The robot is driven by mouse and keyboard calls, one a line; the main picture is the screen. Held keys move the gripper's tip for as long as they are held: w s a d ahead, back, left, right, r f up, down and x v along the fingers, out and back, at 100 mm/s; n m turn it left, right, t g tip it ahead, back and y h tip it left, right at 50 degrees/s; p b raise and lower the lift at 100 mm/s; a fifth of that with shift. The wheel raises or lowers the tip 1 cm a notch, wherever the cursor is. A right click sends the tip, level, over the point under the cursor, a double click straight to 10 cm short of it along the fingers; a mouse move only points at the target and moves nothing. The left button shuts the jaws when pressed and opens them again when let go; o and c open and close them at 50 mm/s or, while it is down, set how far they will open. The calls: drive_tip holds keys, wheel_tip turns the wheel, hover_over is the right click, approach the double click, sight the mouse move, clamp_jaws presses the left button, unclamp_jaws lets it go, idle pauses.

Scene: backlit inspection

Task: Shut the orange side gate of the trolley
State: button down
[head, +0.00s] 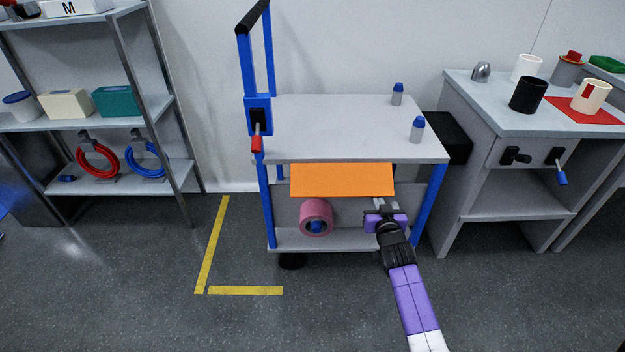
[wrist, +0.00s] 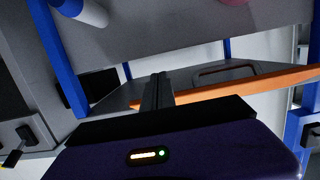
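The orange side gate (head: 342,180) is a flat panel under the front edge of the trolley top (head: 340,130). It looks tilted outward; its exact angle is hard to tell. In the wrist view the gate (wrist: 235,92) shows nearly edge-on as a thin orange strip to the right of my fingers. My gripper (head: 380,203) is just below the gate's lower right corner, in front of the trolley's open side. In the wrist view the fingers (wrist: 158,90) are together with nothing visible between them. I cannot tell whether they touch the gate.
A pink roll (head: 316,217) sits on the trolley's lower shelf, left of my gripper. Two blue-capped bottles (head: 417,129) (head: 397,94) stand on top. Blue posts (head: 429,212) frame the trolley. A workbench (head: 480,160) is at right, shelves (head: 60,125) at left. Floor in front is clear.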

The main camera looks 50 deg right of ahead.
sight(378, 187)
drive_tip(key=shift+s+a+r+p, duration=0.15)
drive_tip(key=shift+r+p, duration=0.15)
drive_tip(key=shift+r, duration=0.2)
drive_tip(key=shift+s+a+r+p, duration=0.15)
drive_tip(key=shift+r+p, duration=0.15)
drive_tip(key=shift+r, duration=0.2)
drive_tip(key=shift+s+a+r+p, duration=0.15)
drive_tip(key=shift+a+r+p, duration=0.05)
drive_tip(key=shift+r+p, duration=0.8)
drive_tip(key=shift+r, duration=0.15)
drive_tip(key=shift+r+p, duration=0.9)
drive_tip(key=shift+r, duration=0.3)
